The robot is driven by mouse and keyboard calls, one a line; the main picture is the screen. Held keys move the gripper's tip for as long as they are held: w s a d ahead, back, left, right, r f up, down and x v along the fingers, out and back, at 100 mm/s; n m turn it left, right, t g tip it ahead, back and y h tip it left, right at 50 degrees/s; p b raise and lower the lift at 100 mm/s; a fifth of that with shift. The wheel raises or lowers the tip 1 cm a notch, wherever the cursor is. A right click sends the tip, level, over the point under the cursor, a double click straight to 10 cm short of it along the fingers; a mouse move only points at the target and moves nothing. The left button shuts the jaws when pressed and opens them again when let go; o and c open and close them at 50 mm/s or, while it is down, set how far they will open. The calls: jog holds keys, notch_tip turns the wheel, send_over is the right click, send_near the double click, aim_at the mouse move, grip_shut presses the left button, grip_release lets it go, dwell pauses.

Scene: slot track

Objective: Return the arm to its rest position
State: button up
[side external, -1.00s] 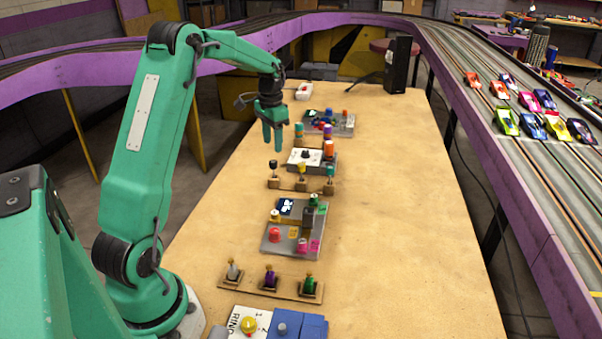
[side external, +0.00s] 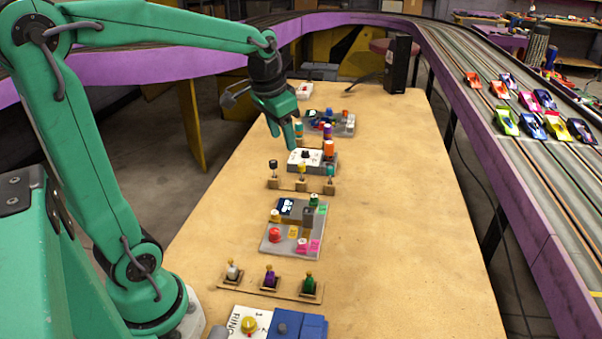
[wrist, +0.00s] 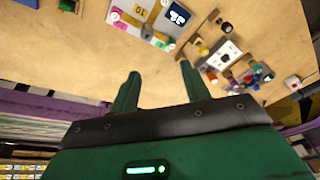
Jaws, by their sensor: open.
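My gripper (side external: 284,132) is green and hangs from my bent arm over the far left part of the wooden table, pointing down. It sits left of and above the white-topped control box (side external: 305,157); I cannot tell the exact height. In the wrist view, the two fingers of my gripper (wrist: 156,88) stand apart with only bare table between them. Nothing is held. The white-topped box also shows in the wrist view (wrist: 226,56), ahead and to the right of the fingers.
A row of levers (side external: 300,182), a grey button panel (side external: 293,232) and a nearer lever row (side external: 270,287) stand along the table. A black box (side external: 397,65) stands at the back. The right side of the table is clear. A purple-edged track with several toy cars (side external: 530,125) runs at right.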

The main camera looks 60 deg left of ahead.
jog(key=s+d+f+t, duration=0.1)
jog(key=s+d+t, duration=0.1)
jog(key=s+d, duration=0.8)
jog(key=shift+s+t+h, duration=0.4)
jog(key=shift+s, duration=1.05)
jog(key=shift+f, duration=0.1)
